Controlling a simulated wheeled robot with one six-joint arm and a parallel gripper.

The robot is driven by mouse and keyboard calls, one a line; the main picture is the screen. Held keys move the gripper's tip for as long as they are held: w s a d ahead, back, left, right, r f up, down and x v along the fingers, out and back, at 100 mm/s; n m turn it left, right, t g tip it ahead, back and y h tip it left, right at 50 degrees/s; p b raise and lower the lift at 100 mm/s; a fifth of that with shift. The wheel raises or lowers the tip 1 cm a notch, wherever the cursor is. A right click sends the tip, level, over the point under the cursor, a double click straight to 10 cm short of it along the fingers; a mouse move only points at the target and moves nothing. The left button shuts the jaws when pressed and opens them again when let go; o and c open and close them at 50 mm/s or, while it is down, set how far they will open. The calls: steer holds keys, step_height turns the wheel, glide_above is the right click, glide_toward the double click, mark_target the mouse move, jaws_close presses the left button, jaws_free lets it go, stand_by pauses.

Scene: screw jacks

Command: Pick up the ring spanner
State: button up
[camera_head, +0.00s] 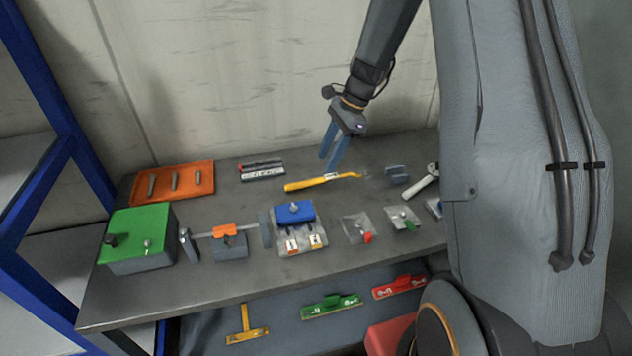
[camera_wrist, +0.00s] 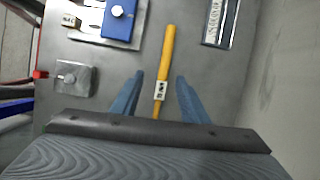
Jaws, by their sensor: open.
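A long yellow tool, seemingly the ring spanner (camera_head: 305,184), lies flat on the grey bench with a small white label on its shaft. Its far end looks ring-like but is too small to tell surely. My gripper (camera_head: 329,165) is open and empty, pointing down above the tool. In the wrist view the yellow tool (camera_wrist: 168,50) runs lengthwise between the two blue fingers (camera_wrist: 160,76), with its label close to them. The fingers appear apart from it on both sides. Its lower end is hidden by my gripper body.
Close by are a dark labelled block (camera_head: 262,170), a blue-topped jack (camera_head: 295,213) and grey plates (camera_head: 361,228). A green box (camera_head: 140,240) and an orange tray (camera_head: 173,183) stand at left. A wall rises behind the bench (camera_head: 190,290). Bare bench surrounds the tool.

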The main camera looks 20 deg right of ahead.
mark_target(316, 178)
steer(key=shift+w+f+m, duration=0.2)
steer(key=shift+w+m, duration=0.1)
steer(key=shift+f, duration=0.3)
steer(key=shift+p+x, duration=1.45)
steer(key=shift+x, duration=2.05)
steer(key=shift+w+a, duration=0.15)
jaws_close()
